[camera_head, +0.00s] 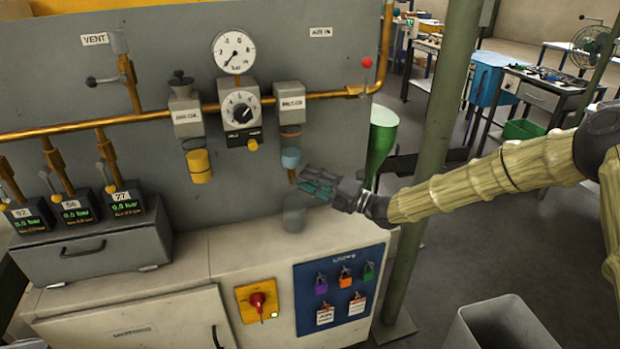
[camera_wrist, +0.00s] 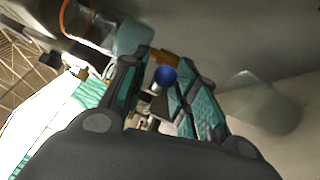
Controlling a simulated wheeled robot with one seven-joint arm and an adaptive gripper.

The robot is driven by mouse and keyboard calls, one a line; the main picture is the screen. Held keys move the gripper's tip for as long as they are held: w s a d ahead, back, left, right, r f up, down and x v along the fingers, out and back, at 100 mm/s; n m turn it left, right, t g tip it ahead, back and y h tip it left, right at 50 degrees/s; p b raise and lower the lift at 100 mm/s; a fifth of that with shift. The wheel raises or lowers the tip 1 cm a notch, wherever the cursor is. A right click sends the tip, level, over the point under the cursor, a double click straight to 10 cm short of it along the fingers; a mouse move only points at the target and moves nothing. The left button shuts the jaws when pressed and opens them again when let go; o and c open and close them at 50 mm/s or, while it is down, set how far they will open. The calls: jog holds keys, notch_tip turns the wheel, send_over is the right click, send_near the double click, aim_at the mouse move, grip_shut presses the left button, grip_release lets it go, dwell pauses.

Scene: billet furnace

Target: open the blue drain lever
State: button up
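The blue drain lever shows in the wrist view as a blue ball knob (camera_wrist: 165,76) on a short pale stem, with a brass part behind it. My gripper (camera_wrist: 160,72) is open, with one teal-padded finger on each side of the knob. The knob appears in the gap, nearer the right finger; I cannot tell whether it touches. In the head view, my gripper (camera_head: 308,181) is just below the right-hand air unit (camera_head: 290,101) with its blue-grey bowl (camera_head: 291,158). The knob is not clearly visible there.
A clear jar (camera_head: 294,219) stands on the cabinet top below my gripper; it also shows in the wrist view (camera_wrist: 262,103). A gauge (camera_head: 234,52) and regulator (camera_head: 241,108) are to the left. A green post (camera_head: 435,150) stands close to my forearm.

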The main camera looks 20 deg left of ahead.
jog(key=shift+a, duration=0.2)
grip_shut()
